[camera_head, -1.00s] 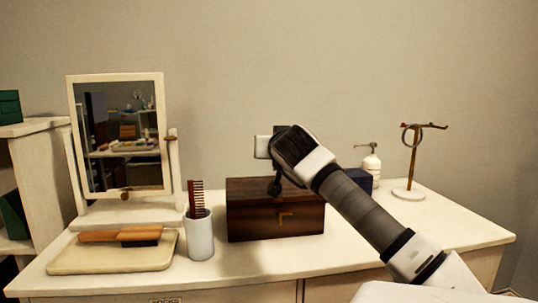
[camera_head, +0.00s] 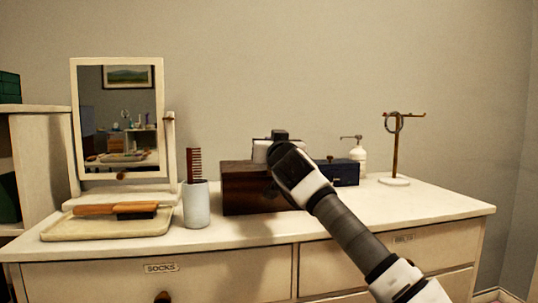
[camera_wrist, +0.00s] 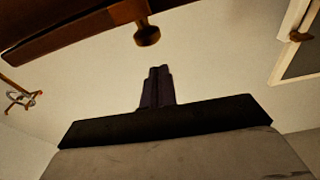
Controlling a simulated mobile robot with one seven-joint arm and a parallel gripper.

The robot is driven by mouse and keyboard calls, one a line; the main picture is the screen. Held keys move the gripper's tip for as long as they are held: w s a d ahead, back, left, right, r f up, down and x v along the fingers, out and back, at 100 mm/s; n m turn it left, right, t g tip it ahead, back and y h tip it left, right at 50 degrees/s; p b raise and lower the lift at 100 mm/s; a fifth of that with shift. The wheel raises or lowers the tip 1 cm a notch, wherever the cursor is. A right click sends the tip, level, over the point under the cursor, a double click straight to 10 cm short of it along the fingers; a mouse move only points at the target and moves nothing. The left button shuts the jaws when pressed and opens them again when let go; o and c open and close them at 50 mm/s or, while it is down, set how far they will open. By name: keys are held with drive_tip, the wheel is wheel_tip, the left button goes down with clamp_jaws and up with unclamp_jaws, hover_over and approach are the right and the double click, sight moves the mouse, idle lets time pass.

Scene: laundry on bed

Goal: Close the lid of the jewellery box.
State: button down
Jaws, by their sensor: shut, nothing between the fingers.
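The dark brown wooden jewellery box (camera_head: 245,190) stands on the white dresser, its right part hidden behind my arm. Its top looks flat and level, but my arm hides too much to tell whether the lid is fully down. In the wrist view, a brown wooden part (camera_wrist: 75,35) with a round knob (camera_wrist: 147,36) crosses the top of the picture. My gripper (camera_wrist: 158,72) is shut and empty, with its dark fingers together and apart from the knob. In the head view, my gripper hand (camera_head: 264,150) is over or behind the box top; its fingertips are hidden.
A dark blue box (camera_head: 346,173), a pump bottle (camera_head: 360,160) and a ring stand (camera_head: 395,150) are right of the brown box. A cup with a comb (camera_head: 197,205), a tray with a brush (camera_head: 75,227) and a mirror (camera_head: 118,62) are left.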

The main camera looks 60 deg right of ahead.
drive_tip(key=shift+s+a+f+b, duration=0.15)
drive_tip(key=shift+a+f+b, duration=0.05)
drive_tip(key=shift+f+b, duration=0.35)
drive_tip(key=shift+s+a+f+b, duration=0.15)
drive_tip(key=shift+f+b, duration=0.35)
drive_tip(key=shift+f, duration=0.05)
drive_tip(key=shift+s+a+f+b, duration=0.15)
drive_tip(key=shift+f+b, duration=0.35)
drive_tip(key=shift+s+a+f+b, duration=0.1)
drive_tip(key=shift+a+f+b, duration=0.05)
drive_tip(key=shift+f+b, duration=0.3)
drive_tip(key=shift+f, duration=0.2)
